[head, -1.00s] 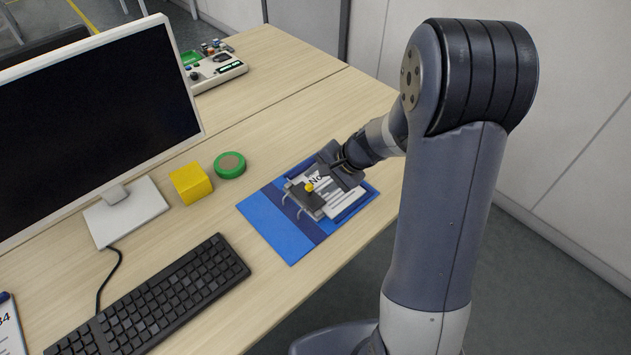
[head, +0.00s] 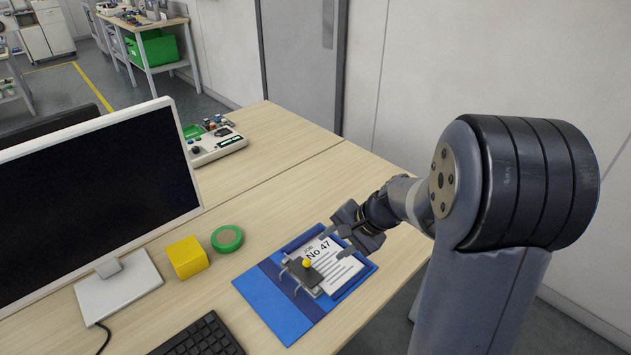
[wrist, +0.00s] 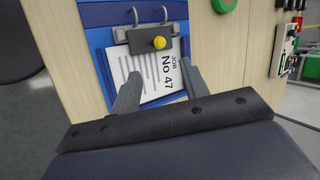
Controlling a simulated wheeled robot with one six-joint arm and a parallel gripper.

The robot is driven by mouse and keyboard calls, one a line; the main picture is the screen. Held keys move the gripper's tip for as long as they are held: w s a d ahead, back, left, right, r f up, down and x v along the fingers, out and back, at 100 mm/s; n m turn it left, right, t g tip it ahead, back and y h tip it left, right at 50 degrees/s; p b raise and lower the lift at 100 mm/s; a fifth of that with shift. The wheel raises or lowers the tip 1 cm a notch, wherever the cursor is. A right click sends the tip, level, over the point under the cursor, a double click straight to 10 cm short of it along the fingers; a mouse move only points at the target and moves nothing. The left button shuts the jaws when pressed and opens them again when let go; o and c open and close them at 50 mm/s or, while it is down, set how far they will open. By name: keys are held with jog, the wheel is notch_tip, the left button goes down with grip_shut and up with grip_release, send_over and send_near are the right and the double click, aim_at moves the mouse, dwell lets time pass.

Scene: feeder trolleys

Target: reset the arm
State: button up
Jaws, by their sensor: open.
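My gripper (head: 341,244) is open and empty, above the right side of a blue ring binder (head: 272,306) on the desk. In the wrist view its two fingers (wrist: 158,88) stand apart with the job sheet (wrist: 146,72) between and beyond them. The sheet, printed "JOB No 47", lies in the open binder. A dark clip plate with a yellow knob (head: 307,263) sits at the binder rings, and it also shows in the wrist view (wrist: 159,42). The fingers appear apart from the binder.
A yellow cube (head: 187,257) and a green tape roll (head: 227,239) stand left of the binder. A monitor (head: 95,190) and keyboard (head: 200,337) are further left. A control box (head: 215,145) stands at the back.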

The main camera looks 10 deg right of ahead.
aim_at(310, 261)
jog(key=x, duration=1)
jog(key=shift+f, duration=0.1)
